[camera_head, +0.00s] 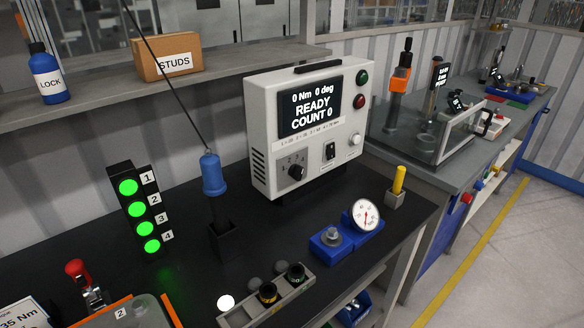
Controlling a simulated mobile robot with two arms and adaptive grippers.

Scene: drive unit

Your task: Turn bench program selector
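The bench program selector (296,172) is a black rotary knob low on the left of the front of a light grey controller box (262,125). Small numbers are printed around it; its exact pointing is too small to tell. The controller's screen (311,107) reads "0 Nm 0 deg READY COUNT 0". A small strip of numbers, hard to read, runs below the screen. A black rocker switch (330,151) and a white button (354,139) are right of the knob. Neither of my grippers is in view, and nothing covers the knob.
A blue tool (212,173) hangs on a cord in front of the controller's left side. A light stack (141,213) shows several green lamps. A dial gauge (364,216) and a socket tray (265,300) stand in front. Dark bench top (300,228) lies bare before the controller.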

